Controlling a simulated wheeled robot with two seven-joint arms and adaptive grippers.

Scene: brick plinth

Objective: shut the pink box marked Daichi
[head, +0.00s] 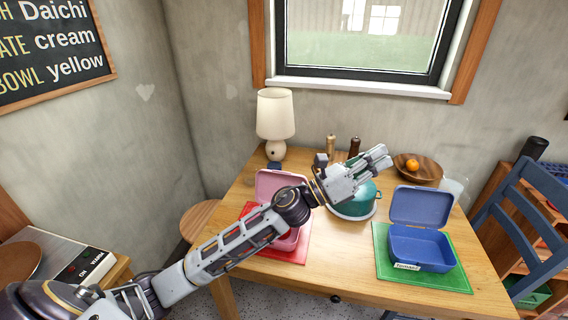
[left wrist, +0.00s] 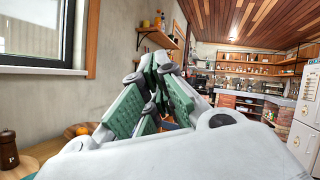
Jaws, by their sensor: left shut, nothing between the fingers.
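The pink box (head: 268,184) sits on a red mat (head: 292,256) on the left part of the table. Its lid stands open, raised at the back. My left forearm crosses in front of it and hides much of its body; no name label on it shows. My left gripper (head: 381,158) is to the right of the pink box, above a teal pot, with its fingers shut and empty. In the left wrist view the closed fingers (left wrist: 160,70) point out across the room. My right gripper is not in view.
A blue box (head: 420,245) with an open lid and a label sits on a green mat (head: 455,280). The teal pot (head: 362,199), mills (head: 354,147), a lamp (head: 276,117) and a wooden bowl with an orange (head: 412,165) stand farther back. A blue chair (head: 530,220) is at right.

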